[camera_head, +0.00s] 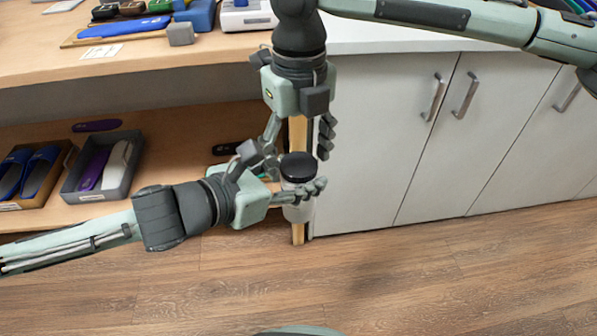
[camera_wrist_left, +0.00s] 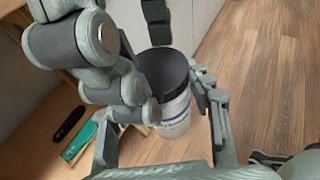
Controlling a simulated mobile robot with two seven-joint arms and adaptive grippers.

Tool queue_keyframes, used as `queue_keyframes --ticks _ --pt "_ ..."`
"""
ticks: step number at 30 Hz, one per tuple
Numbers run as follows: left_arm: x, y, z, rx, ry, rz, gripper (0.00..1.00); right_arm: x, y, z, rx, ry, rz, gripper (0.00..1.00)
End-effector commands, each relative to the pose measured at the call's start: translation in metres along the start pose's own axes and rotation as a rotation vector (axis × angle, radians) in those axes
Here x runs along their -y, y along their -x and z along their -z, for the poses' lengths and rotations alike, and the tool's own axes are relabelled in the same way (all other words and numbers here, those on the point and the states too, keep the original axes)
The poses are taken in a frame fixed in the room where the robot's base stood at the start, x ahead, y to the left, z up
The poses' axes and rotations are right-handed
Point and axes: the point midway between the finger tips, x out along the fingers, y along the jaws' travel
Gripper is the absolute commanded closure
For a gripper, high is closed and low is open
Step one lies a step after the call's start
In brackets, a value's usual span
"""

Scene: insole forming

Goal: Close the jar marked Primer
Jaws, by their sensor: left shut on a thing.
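A white jar (camera_head: 298,211) with a black lid (camera_head: 298,167) is held upright in front of the shelf unit. In the left wrist view the jar (camera_wrist_left: 175,115) shows a label too small to read, and the lid (camera_wrist_left: 163,72) sits on its top. I cannot tell whether the lid is tight. My left gripper (camera_head: 284,182) is shut around the jar's body, below the lid. My right gripper (camera_head: 298,142) points down from above, its fingers spread to either side over the lid and apparently empty. One of its dark fingers shows at the top of the left wrist view.
A wooden worktop (camera_head: 30,62) carries tools and a grey block (camera_head: 181,34). Below, a shelf holds a grey bin (camera_head: 70,187) and a brown bin (camera_head: 62,160) of insoles. White cabinets (camera_head: 375,150) stand to the right. The wooden floor (camera_head: 430,275) in front is clear.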

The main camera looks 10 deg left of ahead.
Motion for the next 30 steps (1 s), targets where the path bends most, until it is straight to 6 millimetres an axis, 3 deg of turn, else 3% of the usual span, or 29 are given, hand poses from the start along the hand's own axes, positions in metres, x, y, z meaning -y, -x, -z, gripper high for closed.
queue_keyframes --ticks 2,11,12,17,26,30 --pt "0.0 0.0 -0.001 0.003 -0.001 0.001 1.0 0.0 0.0 0.0 0.0 0.0 0.0 0.43" --pt "0.0 0.0 -0.001 0.003 -0.001 0.001 1.0 0.0 0.0 0.0 0.0 0.0 0.0 0.8" --pt "0.0 0.0 -0.001 0.003 -0.001 0.001 1.0 0.0 0.0 0.0 0.0 0.0 0.0 0.48" --pt "0.0 0.0 -0.001 0.003 -0.001 0.001 1.0 0.0 0.0 0.0 0.0 0.0 0.0 0.28" --pt "0.0 0.0 -0.001 0.003 -0.001 0.0 1.0 0.0 0.001 0.0 0.001 0.0 0.0 0.28" --pt "0.0 0.0 -0.001 0.003 -0.001 0.0 1.0 0.0 0.01 -0.001 0.003 0.0 -0.001 0.28"
